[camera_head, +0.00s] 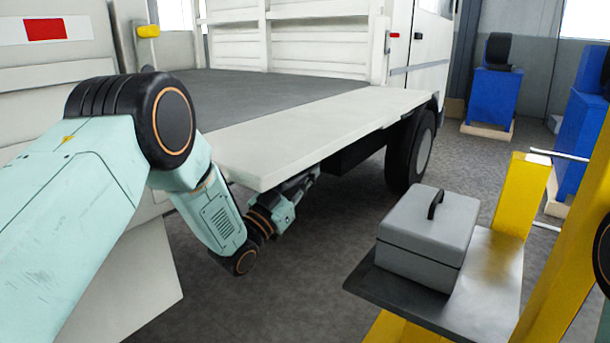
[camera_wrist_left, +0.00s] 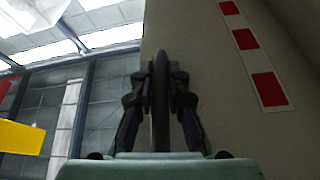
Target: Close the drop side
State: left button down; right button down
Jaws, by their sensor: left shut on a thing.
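The drop side (camera_head: 300,138) is a long white panel on the flatbed truck. It hangs out level from the bed's edge, folded down. Its outer face (camera_wrist_left: 215,90) shows in the left wrist view, pale, with a red and white strip. My left gripper (camera_head: 303,183) is beneath the panel, its tips close to the underside and partly hidden by it. In the left wrist view its fingers (camera_wrist_left: 160,80) are shut on a narrow dark bar, seemingly a handle, in front of this face. My right gripper is out of view.
The truck bed (camera_head: 265,95) is grey and empty. At right, a grey toolbox (camera_head: 425,232) sits on a dark shelf by a yellow frame (camera_head: 524,195). Blue cabinets (camera_head: 492,97) stand farther back. The floor between truck and shelf is clear.

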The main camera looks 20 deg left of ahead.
aim_at(309, 143)
pick_arm(q)
jog(key=shift+d+r+n+y+p, duration=0.2)
jog(key=shift+r+n+p, duration=0.2)
jog(key=shift+r+p, duration=0.15)
jog(key=shift+d+r+n+y+p, duration=0.1)
jog(key=shift+r+n+y+p, duration=0.1)
jog(key=shift+r+n+p, duration=0.35)
jog(key=r+n+y+p, duration=0.1)
jog(key=r+n+p, duration=0.1)
jog(key=r, duration=0.1)
jog(key=r+n+t+y+p, duration=0.1)
jog(key=r+n+p, duration=0.1)
jog(key=r, duration=0.1)
jog(key=r+n+y+p, duration=0.1)
jog(key=r+n+p, duration=0.1)
jog(key=r+p, duration=0.1)
jog(key=shift+s+d+r, duration=0.1)
jog(key=shift+d+r, duration=0.1)
jog(key=shift+r, duration=0.2)
jog(key=w+a+r+n+g+y+p, duration=0.1)
jog(key=w+a+r+n+y+p, duration=0.1)
jog(key=a+r+n+p, duration=0.5)
jog(key=w+a+r+n+g+y+p, duration=0.1)
jog(key=w+a+r+n+y+p, duration=0.2)
jog(key=a+r+n+p, duration=0.5)
notch_tip(309, 143, up, 4)
jog(key=shift+w+a+f+n+g+y, duration=0.15)
jog(key=shift+w+f+n+g+y, duration=0.15)
jog(key=shift+n+y, duration=0.35)
